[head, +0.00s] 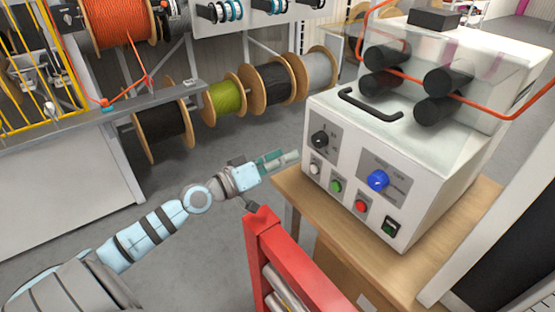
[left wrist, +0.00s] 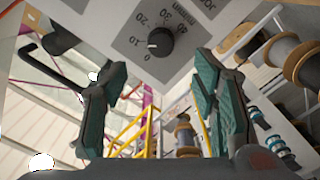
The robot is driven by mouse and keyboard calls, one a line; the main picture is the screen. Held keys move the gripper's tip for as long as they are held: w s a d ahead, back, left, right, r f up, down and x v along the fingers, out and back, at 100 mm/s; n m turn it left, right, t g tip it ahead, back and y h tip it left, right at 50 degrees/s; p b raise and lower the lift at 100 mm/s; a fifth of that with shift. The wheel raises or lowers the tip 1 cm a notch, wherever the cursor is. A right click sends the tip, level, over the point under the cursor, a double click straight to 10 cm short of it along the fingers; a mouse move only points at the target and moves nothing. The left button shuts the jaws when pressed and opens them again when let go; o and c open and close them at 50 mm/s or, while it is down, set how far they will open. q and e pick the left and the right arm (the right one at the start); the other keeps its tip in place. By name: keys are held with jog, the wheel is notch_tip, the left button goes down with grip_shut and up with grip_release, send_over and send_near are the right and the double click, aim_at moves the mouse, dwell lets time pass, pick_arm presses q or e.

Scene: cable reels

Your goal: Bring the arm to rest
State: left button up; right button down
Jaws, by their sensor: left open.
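My left arm comes in from the lower left in the head view. Its gripper (head: 283,158) is in front of the left edge of a white machine (head: 440,150) and close to its front panel. In the left wrist view the two green-padded fingers of the left gripper (left wrist: 160,95) stand wide apart with nothing between them. The machine's front panel and a black dial (left wrist: 158,44) with numbers show just beyond the fingers. I cannot tell whether a fingertip touches the machine. My right gripper is in neither view.
The machine stands on a wooden table (head: 290,190). A red frame (head: 262,255) rises below my left gripper. Cable reels, among them a green one (head: 223,99), hang on a rack behind. A grey-topped bench (head: 110,112) is at left. Grey floor lies open between bench and table.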

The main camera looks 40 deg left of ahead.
pick_arm(q)
jog(key=shift+v, duration=0.9)
